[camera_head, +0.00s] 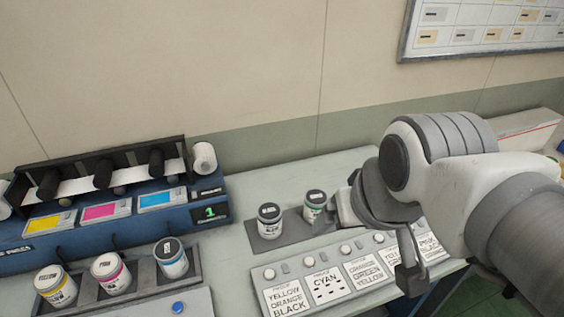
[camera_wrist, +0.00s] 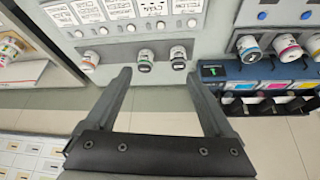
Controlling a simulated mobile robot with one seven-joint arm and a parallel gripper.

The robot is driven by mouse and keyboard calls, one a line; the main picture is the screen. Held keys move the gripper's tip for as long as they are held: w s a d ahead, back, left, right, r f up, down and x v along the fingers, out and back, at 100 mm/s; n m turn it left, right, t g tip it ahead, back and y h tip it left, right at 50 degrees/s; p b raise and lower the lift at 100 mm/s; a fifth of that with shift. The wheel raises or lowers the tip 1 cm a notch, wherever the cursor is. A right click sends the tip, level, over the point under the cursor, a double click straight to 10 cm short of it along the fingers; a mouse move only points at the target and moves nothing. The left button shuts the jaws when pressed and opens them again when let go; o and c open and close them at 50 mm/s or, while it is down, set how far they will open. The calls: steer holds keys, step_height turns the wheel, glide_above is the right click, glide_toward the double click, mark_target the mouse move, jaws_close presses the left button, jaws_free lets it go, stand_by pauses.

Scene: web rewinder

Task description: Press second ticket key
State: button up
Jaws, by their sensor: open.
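The ticket panel (camera_head: 335,284) is a pale sloped strip on the bench, with a row of printed ticket cards and a round white key above each. Counting from the left in the head view, the second ticket key (camera_head: 308,261) sits above a card with dark marks. In the wrist view, which is upside down, this key (camera_wrist: 161,25) is second from the right, beyond the fingers. My gripper (camera_wrist: 158,73) is open and empty, with its fingers apart and clear of the keys. In the head view my arm hides the panel's right end, and the fingertips are not clear.
Lidded jars (camera_head: 269,220) stand on a dark strip behind the panel. The blue press (camera_head: 124,220) and another rack of jars (camera_head: 110,270) are at the left. A blue button (camera_head: 178,307) lies at the front. Bare bench (camera_head: 232,262) separates the rack and panel.

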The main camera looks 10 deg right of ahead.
jaws_close()
stand_by(1.4)
